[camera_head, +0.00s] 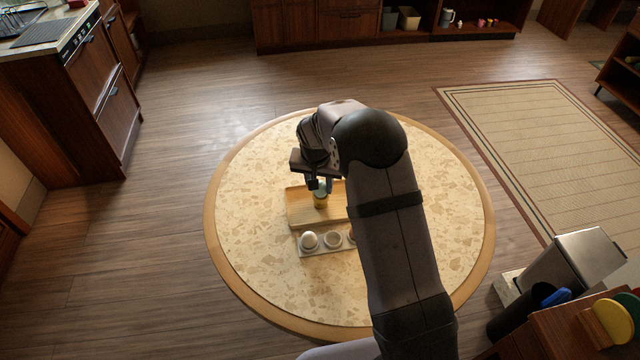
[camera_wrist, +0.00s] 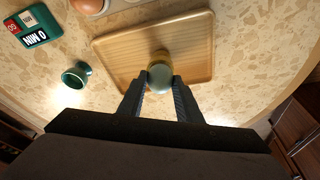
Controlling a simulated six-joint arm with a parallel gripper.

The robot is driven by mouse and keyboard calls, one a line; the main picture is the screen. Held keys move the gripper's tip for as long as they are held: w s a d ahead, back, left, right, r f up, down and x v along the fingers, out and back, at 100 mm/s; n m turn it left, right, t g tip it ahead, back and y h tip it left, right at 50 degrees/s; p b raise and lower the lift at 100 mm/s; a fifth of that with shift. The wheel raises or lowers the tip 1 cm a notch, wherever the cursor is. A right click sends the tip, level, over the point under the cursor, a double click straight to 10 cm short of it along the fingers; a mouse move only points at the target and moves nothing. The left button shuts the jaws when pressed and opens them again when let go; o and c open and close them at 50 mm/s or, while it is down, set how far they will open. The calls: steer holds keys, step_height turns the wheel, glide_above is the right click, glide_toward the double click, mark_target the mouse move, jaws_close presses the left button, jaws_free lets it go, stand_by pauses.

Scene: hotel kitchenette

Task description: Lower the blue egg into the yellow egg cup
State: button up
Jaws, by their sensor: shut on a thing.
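The pale blue egg (camera_wrist: 160,78) is held between the two fingertips of my gripper (camera_wrist: 161,84) in the wrist view. The yellow egg cup (camera_wrist: 158,57) shows just beyond and under the egg, mostly covered by it. In the head view the egg (camera_head: 321,187) is at the fingertips of my gripper (camera_head: 319,184), directly over the yellow cup (camera_head: 320,201). The cup stands on a wooden tray (camera_head: 299,207). I cannot tell whether the egg touches the cup.
The wrist view shows a green egg cup (camera_wrist: 76,75) and a green timer (camera_wrist: 34,26) beside the tray. Much of the round table (camera_head: 250,180) is bare.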

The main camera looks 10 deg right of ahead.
steer(key=shift+f, duration=0.35)
stand_by(0.3)
steer(key=o, duration=0.8)
steer(key=b+v, duration=0.2)
steer(key=v, duration=0.5)
steer(key=shift+r, duration=0.15)
steer(key=shift+s, duration=0.1)
